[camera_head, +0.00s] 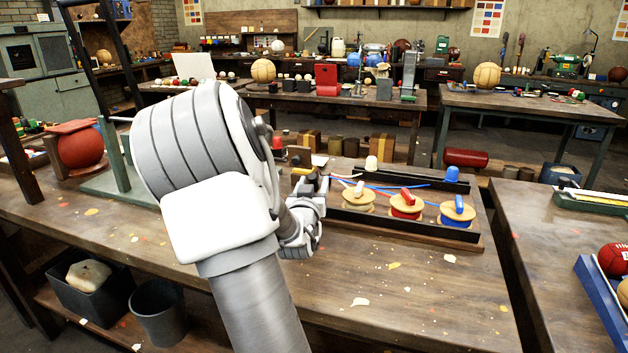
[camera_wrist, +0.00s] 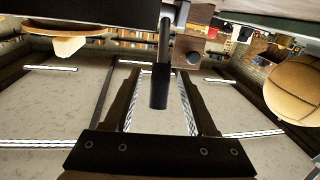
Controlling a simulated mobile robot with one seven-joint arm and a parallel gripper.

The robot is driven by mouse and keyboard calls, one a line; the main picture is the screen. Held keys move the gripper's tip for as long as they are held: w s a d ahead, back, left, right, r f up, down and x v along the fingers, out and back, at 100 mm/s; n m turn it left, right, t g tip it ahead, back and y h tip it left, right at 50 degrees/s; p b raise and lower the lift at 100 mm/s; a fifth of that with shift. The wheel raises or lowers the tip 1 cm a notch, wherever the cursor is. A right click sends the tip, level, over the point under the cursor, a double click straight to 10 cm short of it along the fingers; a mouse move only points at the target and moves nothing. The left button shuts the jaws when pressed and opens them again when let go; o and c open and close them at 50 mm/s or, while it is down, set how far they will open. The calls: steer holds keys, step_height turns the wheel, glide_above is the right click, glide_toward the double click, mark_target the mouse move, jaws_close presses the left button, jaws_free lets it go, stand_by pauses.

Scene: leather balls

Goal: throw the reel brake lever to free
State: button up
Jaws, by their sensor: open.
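The grip lies between the two dark fingers of my open gripper (camera_wrist: 157,70), with visible gaps on both sides. I cannot tell its depth between the fingers. In the head view my gripper (camera_head: 311,183) is at the left end of the reel rack (camera_head: 425,229), and my arm hides part of that end. The rack carries a white reel (camera_head: 358,202), a red reel (camera_head: 405,212) and a blue reel (camera_head: 457,217).
A red ball (camera_head: 82,149) sits on a stand at the left. A blue tray (camera_head: 603,308) with balls is at the right. A blue cap (camera_head: 452,174) stands at the rack's back right.

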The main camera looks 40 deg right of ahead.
steer(key=shift+c, duration=0.4)
jaws_close()
stand_by(1.2)
